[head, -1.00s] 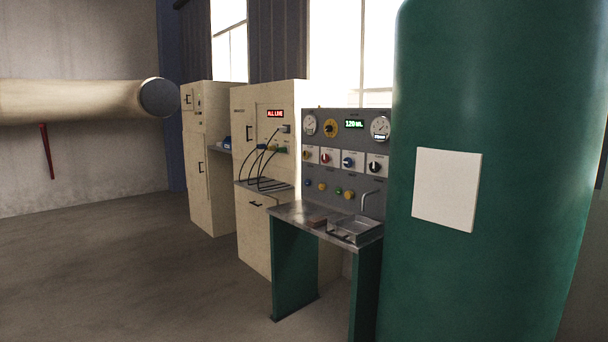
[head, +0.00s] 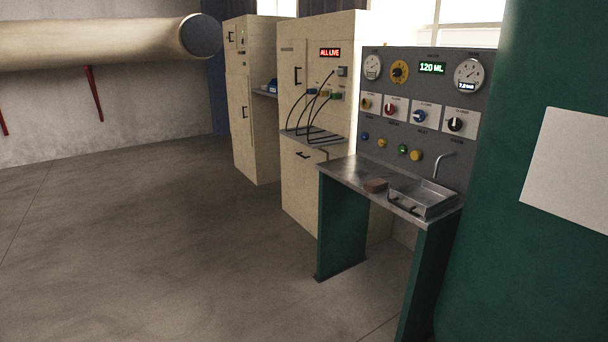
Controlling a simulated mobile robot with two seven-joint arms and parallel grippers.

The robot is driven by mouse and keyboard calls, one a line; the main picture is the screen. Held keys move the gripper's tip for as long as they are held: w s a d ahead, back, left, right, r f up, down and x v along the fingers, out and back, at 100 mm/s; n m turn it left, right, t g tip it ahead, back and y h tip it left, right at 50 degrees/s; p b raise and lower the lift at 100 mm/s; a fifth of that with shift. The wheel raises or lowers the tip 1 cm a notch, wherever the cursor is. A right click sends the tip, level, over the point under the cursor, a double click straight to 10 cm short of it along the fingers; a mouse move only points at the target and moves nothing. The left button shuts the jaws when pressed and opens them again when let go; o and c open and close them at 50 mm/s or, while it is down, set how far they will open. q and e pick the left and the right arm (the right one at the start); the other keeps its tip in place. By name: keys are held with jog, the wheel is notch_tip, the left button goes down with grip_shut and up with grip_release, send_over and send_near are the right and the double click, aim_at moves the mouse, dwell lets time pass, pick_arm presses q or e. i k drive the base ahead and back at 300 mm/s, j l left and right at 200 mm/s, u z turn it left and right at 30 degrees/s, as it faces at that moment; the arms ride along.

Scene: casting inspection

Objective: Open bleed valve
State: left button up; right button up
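A grey control panel (head: 408,80) stands upright behind a metal-topped bench at the right. It carries a row of knobs on white plates: a yellow knob (head: 366,104), a red knob (head: 390,111), a blue knob (head: 419,117) and a black knob (head: 455,124). Above them are a larger yellow dial (head: 400,71), two round gauges and a green display (head: 432,68) reading 120 ML. The labels are too small to read, so I cannot tell which knob is the bleed valve. Neither of my grippers is in view.
A large green cylinder (head: 500,255) stands close at the right. Cream cabinets (head: 257,105) stand behind. The floor (head: 170,240) at left is clear.

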aim_at(365, 101)
jog(key=i+l+u, duration=0.15)
jog(key=i+u, duration=0.25)
jog(key=i, duration=0.95)
jog(key=i+j, duration=0.15)
jog(key=i, duration=0.5)
jog(key=i+j+z, duration=0.1)
jog(key=i, duration=0.5)
jog(key=i+z, duration=0.2)
jog(key=z, duration=0.25)
jog(key=i+j+z, duration=0.1)
jog(key=z, duration=0.35)
jog(key=i+j+z, duration=0.2)
jog(key=z, duration=0.2)
jog(key=i+j+z, duration=0.1)
jog(key=i+z, duration=0.15)
jog(key=z, duration=0.2)
jog(key=i+j+z, duration=0.15)
jog(key=z, duration=0.35)
jog(key=i+j+z, duration=0.25)
jog(key=z, duration=0.2)
